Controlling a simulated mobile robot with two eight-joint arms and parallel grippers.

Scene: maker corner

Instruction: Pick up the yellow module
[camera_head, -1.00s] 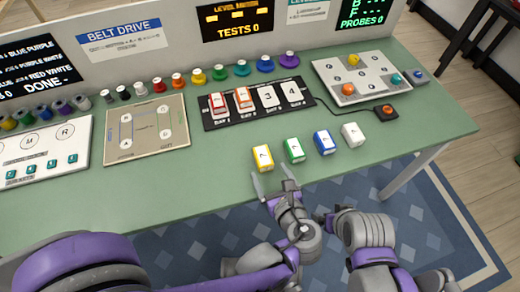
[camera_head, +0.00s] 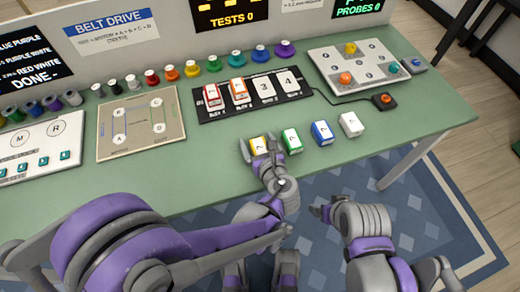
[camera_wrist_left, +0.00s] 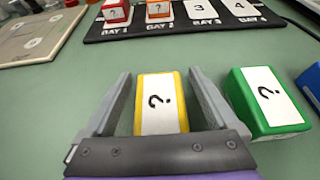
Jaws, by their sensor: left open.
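The yellow module (camera_head: 258,145) is a small block with a white top and a question mark, on the green table near its front edge. In the left wrist view the yellow module (camera_wrist_left: 160,104) stands between the two fingers of my left gripper (camera_wrist_left: 158,90). My left gripper (camera_head: 258,146) is open, with one finger on each side of the module and small gaps showing. The right finger is in the narrow space beside the green module (camera_wrist_left: 266,103). My right gripper (camera_head: 322,210) is in front of the table edge; its jaw state is unclear.
The green module (camera_head: 292,141), blue module (camera_head: 323,133) and white module (camera_head: 351,125) stand in a row to the right. Behind is a black bay strip (camera_head: 225,109) with red and orange modules in bays 1 and 2. Bays 3 and 4 are empty.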

